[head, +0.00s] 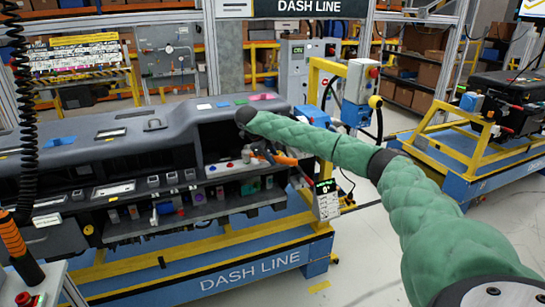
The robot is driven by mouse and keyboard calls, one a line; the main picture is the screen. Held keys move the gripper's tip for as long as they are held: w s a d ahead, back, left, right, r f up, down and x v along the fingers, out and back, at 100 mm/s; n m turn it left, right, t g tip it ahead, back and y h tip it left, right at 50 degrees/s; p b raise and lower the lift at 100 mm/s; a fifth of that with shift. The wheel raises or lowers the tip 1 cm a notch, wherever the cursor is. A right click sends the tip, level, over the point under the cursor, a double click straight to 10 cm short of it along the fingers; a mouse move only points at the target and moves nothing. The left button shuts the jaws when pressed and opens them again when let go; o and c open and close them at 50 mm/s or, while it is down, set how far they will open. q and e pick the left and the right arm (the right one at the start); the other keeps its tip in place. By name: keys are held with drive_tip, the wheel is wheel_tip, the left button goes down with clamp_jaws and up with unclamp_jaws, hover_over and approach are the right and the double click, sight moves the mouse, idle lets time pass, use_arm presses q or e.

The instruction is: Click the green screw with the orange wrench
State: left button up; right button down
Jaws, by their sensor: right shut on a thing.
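My right arm, in a green sleeve, reaches in from the lower right to the dashboard module (175,130). My right gripper (262,152) is at the right end of the module's open front, partly hidden by my own wrist and forearm. It is shut on the orange wrench (286,159), whose orange part sticks out to the right of the fingers. The wrench's working end is hard to make out against the dark module. I cannot make out the green screw for certain; it may be too small or hidden near the gripper. My left gripper is not in view.
The module rests on a blue and yellow stand (250,262) marked DASH LINE. A black coiled cable (22,110) and an orange-handled tool (12,236) hang at the left. A label device (327,199) hangs at the stand's right end. Floor to its right is clear.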

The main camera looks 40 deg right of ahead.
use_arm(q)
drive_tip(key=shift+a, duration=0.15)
use_arm(e)
drive_tip(key=shift+a, duration=0.1)
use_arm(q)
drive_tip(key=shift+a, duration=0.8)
use_arm(e)
drive_tip(key=shift+s, duration=0.1)
drive_tip(key=shift+a+m, duration=0.15)
drive_tip(key=shift+m, duration=0.15)
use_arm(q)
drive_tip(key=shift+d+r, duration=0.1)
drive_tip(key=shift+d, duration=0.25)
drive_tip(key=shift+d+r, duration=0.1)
use_arm(e)
drive_tip(key=shift+s+a+m+g, duration=0.15)
drive_tip(key=shift+a+m+g, duration=0.1)
drive_tip(key=shift+m+g, duration=0.05)
use_arm(q)
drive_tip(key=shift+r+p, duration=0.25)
drive_tip(key=shift+p, duration=0.2)
use_arm(e)
drive_tip(key=shift+s+a+m, duration=0.15)
drive_tip(key=shift+a+m, duration=0.2)
drive_tip(key=shift+m, duration=0.05)
idle(0.7)
